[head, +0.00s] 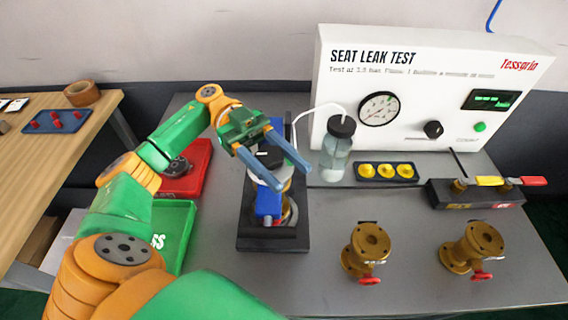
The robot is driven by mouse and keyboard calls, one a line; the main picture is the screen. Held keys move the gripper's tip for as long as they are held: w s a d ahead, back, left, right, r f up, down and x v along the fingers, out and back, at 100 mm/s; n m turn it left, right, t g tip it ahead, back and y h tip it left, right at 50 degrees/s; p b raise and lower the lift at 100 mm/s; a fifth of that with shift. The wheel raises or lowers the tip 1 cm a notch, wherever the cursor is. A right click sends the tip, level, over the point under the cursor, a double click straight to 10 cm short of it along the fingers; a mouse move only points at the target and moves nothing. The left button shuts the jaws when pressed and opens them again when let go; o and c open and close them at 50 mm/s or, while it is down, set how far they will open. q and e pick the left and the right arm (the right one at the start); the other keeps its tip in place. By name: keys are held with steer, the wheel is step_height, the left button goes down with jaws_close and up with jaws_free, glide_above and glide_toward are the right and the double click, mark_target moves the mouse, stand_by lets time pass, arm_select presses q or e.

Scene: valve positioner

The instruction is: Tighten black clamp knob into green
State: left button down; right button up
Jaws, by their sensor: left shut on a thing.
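My left gripper (291,177) reaches over the clamp stand from the left, its two blue fingers pointing down and right. The black clamp knob (267,156) shows between the fingers, on top of a pale round part; the gripper is shut on it. The fingers hide part of the knob and the top of the clamp. The black stand (272,243) holds a blue block (268,203) and a brass part below the knob. My right gripper is not in view.
The white seat leak test panel (420,100) stands behind, with a bottle (336,155) at its left. Two brass valves (366,250) (474,248) stand at front right. Red (190,181) and green (172,222) trays lie left of the stand. Clear tabletop lies between stand and valves.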

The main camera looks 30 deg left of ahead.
mark_target(280, 155)
arm_select(q)
steer(key=shift+s+f+m+g+y, duration=0.1)
steer(key=shift+m+g+y, duration=0.2)
steer(key=shift+m+g, duration=0.3)
steer(key=shift+c, duration=1.4)
jaws_free()
steer(key=shift+r, duration=0.45)
steer(key=r, duration=0.2)
steer(key=shift+s+d+r, duration=0.1)
steer(key=shift+s+r, duration=0.1)
steer(key=shift+r, duration=0.2)
steer(key=s+d+r+b, duration=0.2)
steer(key=s+d+r, duration=0.4)
steer(key=s+r, duration=0.3)
steer(key=s, duration=0.3)
steer(key=shift+d+r, duration=0.25)
steer(key=shift+d, duration=0.05)
